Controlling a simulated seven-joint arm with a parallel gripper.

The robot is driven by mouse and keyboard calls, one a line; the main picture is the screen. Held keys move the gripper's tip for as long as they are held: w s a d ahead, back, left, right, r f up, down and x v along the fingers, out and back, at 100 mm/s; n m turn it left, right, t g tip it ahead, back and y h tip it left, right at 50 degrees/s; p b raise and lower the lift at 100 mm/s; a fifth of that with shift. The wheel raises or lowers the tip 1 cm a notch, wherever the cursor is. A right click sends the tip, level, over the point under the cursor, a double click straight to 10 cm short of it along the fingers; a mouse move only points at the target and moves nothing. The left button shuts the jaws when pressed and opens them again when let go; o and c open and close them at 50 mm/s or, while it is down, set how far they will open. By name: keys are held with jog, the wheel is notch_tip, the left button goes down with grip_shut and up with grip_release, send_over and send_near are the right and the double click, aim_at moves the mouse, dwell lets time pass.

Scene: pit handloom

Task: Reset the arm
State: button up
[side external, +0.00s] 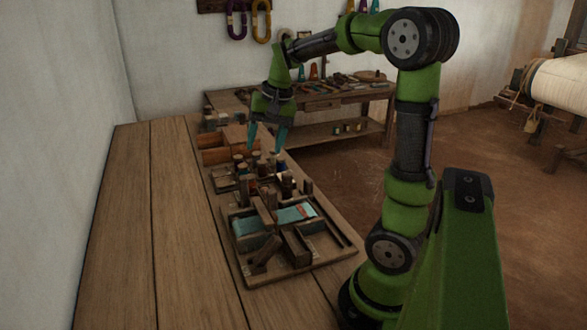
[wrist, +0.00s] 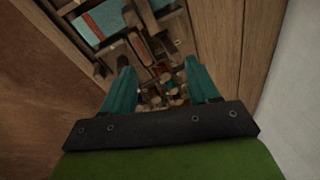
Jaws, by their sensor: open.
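My gripper (side external: 266,138) hangs from the green arm, pointing down above the far part of the long wooden table (side external: 150,200). Its two teal fingers are apart with nothing held between them. In the wrist view the open gripper (wrist: 160,88) shows both fingers, with several spools (wrist: 172,92) below and between them. The spools (side external: 258,165) stand in a low wooden tray in the side view. The fingertips look close above or beside the spools, and I cannot tell whether they touch.
A wooden frame with teal cloth (side external: 290,214) sits nearer on the table; it also shows in the wrist view (wrist: 102,20). An open wooden box (side external: 214,155) stands by the spools. A workbench (side external: 340,96) with tools is behind. The table's left side is clear.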

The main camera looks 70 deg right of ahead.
jog(key=s+a+n+t, duration=0.2)
jog(key=s+a+n, duration=0.1)
jog(key=a, duration=0.7)
jog(key=s+a+r+n+t+y, duration=0.1)
jog(key=s+a+n, duration=0.3)
jog(key=a, duration=0.6)
jog(key=shift+s+a+t+y, duration=0.3)
jog(key=shift+s+t, duration=0.3)
jog(key=shift+s, duration=0.45)
